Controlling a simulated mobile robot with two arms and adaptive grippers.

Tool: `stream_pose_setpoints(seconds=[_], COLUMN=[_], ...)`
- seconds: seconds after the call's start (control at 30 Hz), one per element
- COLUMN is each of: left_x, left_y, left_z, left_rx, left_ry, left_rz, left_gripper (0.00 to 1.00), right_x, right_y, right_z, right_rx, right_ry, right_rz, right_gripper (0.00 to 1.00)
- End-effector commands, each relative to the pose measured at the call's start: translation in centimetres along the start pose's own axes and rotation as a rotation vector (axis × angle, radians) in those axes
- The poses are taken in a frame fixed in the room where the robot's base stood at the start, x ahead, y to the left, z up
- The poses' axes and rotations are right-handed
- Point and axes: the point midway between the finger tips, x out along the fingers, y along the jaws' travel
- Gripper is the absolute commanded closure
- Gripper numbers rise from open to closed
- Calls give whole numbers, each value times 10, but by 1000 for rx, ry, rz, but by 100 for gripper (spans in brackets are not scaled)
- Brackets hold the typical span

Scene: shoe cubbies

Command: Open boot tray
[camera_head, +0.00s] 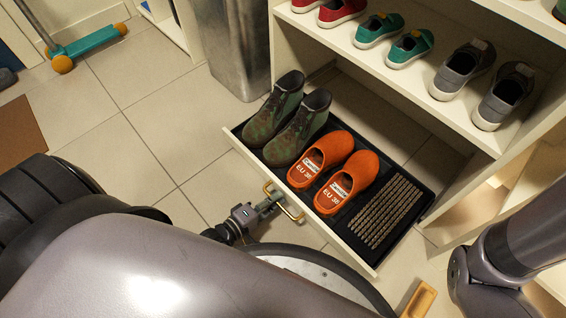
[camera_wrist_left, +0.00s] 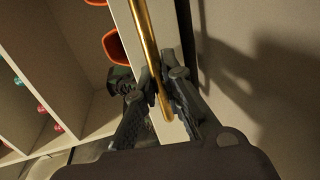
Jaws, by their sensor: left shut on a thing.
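The boot tray (camera_head: 343,246) is a low drawer with a pale front and dark lining at the bottom of the shoe cubby. It stands pulled out from under the shelf. Its brass bar handle (camera_head: 291,211) is on the front panel. My left gripper (camera_head: 272,201) is shut on this handle. In the left wrist view the dark fingers (camera_wrist_left: 160,88) sit on both sides of the brass handle (camera_wrist_left: 148,40). My right arm shows at the right edge of the head view, but its gripper is out of view.
The tray holds dark green boots (camera_head: 285,120), orange clogs (camera_head: 334,170) and a ribbed mat (camera_head: 391,212). Red, teal and grey shoes stand on the shelf above. A metal bin (camera_head: 238,50) stands left of the cubby. Tiled floor left of the tray is clear.

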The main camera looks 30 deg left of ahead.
Motion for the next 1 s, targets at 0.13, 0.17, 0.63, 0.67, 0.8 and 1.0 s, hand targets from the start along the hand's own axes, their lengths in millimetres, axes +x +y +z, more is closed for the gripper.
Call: stream_pose_setpoints(seconds=[0.13,0.17,0.63,0.67,0.8,1.0], left_x=[-6,-6,-7,-7,-7,-7], left_y=[-1,-1,-2,-2,-2,-1], left_z=[0,0,0,0,0,0], left_rx=[0,0,0,0,0,0], left_ry=[-1,0,-1,0,0,0], left_rz=[-1,-1,-1,-1,0,0], left_gripper=[100,100,87,85,82,82], right_x=[2,2,2,2,2,2], right_y=[0,0,0,0,0,0], right_z=[0,0,0,0,0,1], right_rx=[0,0,0,0,0,1], right_ry=[1,1,1,1,1,0], right_rz=[0,0,-1,-1,-1,1], right_gripper=[60,60,60,60,60,60])
